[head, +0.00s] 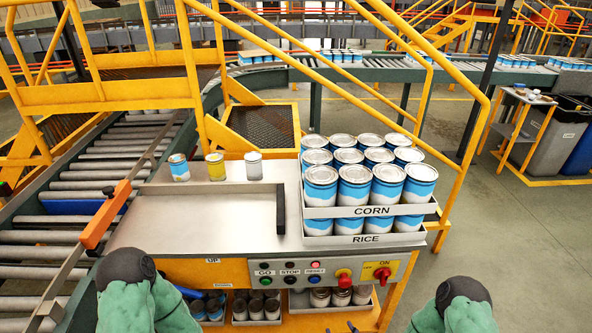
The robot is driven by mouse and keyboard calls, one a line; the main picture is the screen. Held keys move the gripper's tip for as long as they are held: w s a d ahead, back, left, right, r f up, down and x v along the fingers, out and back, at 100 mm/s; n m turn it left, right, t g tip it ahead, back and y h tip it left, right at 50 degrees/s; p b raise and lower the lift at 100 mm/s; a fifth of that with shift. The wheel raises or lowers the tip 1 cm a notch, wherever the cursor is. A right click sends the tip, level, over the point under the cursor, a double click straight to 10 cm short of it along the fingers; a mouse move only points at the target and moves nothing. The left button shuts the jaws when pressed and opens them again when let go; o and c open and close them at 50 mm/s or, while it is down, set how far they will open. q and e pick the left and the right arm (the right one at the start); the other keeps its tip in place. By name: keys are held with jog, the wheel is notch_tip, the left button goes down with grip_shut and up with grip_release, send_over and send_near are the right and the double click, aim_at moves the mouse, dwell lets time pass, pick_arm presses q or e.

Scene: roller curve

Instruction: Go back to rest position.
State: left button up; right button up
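My two green arms with dark joint caps show at the bottom edge, the left arm (127,290) at lower left and the right arm (462,305) at lower right. Neither gripper can be made out. Small dark tips show at the bottom edge between the arms, too little to identify. No thing is seen held by either arm.
The metal worktable (200,215) carries three separate cans (216,167) at its back. At its right, blue-white cans (355,185) stand in stacked trays labelled CORN (372,211) and RICE. Buttons and a red knob (343,278) line the front. A roller conveyor (90,185) runs at left.

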jog(key=s+a+f+g, duration=0.2)
jog(key=s+g, duration=0.4)
jog(key=s, duration=0.3)
jog(key=s+a+f+g+y, duration=0.1)
jog(key=s+a+f+g, duration=0.1)
jog(key=s+g, duration=0.4)
jog(key=s+a, duration=0.1)
jog(key=s, duration=0.1)
jog(key=shift+s+f+y, duration=0.25)
jog(key=shift+s+y, duration=0.05)
jog(key=shift+s, duration=0.1)
dwell(0.5)
